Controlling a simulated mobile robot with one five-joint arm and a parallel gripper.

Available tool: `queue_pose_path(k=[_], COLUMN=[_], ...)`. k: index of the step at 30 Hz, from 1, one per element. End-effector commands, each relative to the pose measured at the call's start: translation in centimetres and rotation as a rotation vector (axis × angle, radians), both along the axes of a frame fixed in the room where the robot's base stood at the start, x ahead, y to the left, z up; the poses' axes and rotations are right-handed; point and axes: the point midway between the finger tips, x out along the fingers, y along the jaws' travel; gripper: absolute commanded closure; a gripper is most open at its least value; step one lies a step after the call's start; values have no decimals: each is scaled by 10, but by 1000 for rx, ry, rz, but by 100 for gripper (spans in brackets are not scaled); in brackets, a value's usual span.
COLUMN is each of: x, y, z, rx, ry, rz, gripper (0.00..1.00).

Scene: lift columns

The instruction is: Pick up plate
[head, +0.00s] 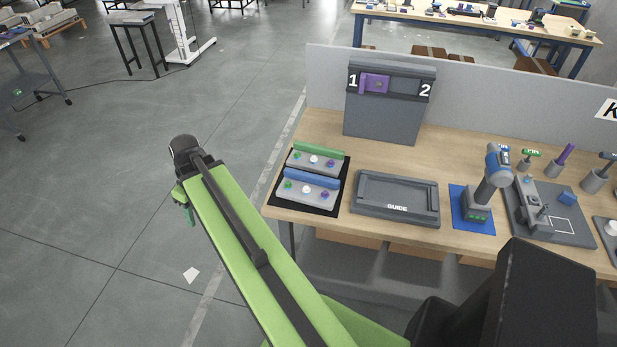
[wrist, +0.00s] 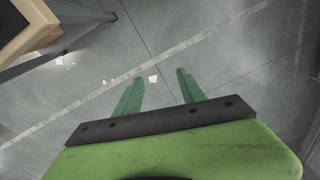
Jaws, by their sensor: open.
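A purple plate-like piece (head: 374,84) sits at the upper left of a dark grey upright stand (head: 382,118), beside the number 1. The number 2 marks the stand's right side, where no purple piece shows. A flat grey tray marked GUIDE (head: 397,215) lies on the table in front of the stand. I cannot tell for sure which piece the task calls the plate. My gripper (wrist: 160,76) is open and empty over the floor, left of the table. In the head view its green fingers (head: 188,212) are partly hidden by my arm.
Green and blue-topped blocks (head: 312,187) lie on a black mat on the table's left end. A blue-and-grey device (head: 482,190) and several tools stand to the right. A grey panel (head: 465,90) backs the table (head: 300,130).

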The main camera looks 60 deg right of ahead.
Motion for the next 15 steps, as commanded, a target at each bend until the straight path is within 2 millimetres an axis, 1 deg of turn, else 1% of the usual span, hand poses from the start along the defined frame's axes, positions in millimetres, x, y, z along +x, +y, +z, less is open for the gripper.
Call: queue_pose_path(k=[1,2,3,5,6,8,9,11,12,15], x=[-14,-23,-38,-65,-85,-118,-141,-174,-195,-237], y=[-46,-70,-102,-149,-179,-220,-245,-276,-294,-323], z=[29,38,49,66,77,94,104,117,124,137], rx=[16,22,31,38,39,32,23,8,-4,-34], ry=[-23,-40,-66,-106,-136,-180,-207,-246,-269,-310], rz=[-7,3,12,28,38,53,63,77,85,105], gripper=[53,53,53,53,53,53,53,53,53,53])
